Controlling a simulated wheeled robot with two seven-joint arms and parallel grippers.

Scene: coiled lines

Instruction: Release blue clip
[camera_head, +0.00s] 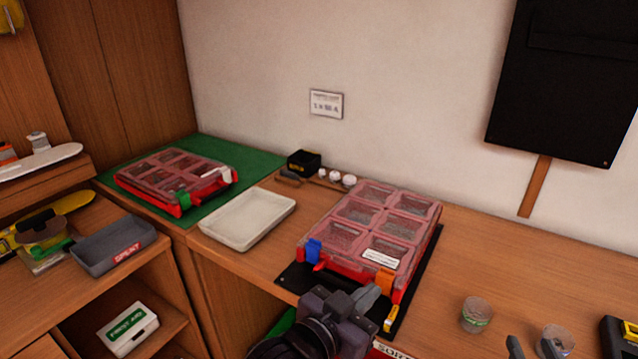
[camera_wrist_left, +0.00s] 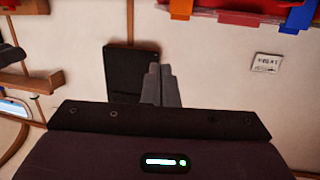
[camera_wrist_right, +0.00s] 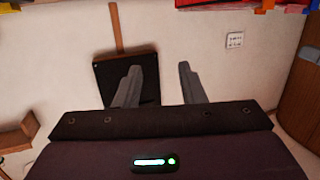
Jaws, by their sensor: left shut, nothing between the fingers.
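A red case with a clear lid (camera_head: 372,222) lies on a black mat (camera_head: 293,277) on the bench. Its blue clip (camera_head: 313,250) is at the front left corner and its orange clip (camera_head: 385,280) at the front right. In the left wrist view the blue clip (camera_wrist_left: 298,17) and orange clip (camera_wrist_left: 181,8) show on the case's edge at the top. I cannot tell whether the blue clip is latched. My left gripper (camera_head: 372,296) is shut and empty in front of the case, near the orange clip, right of the blue one. My right gripper (camera_wrist_right: 157,85) is open and empty, apart from the case.
A second red case (camera_head: 172,180) lies on a green mat (camera_head: 250,160) at the left. An empty white tray (camera_head: 240,219) stands between the cases. A grey tray (camera_head: 115,246) is further left. Jars (camera_head: 477,314) stand on the right; the bench behind them is clear.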

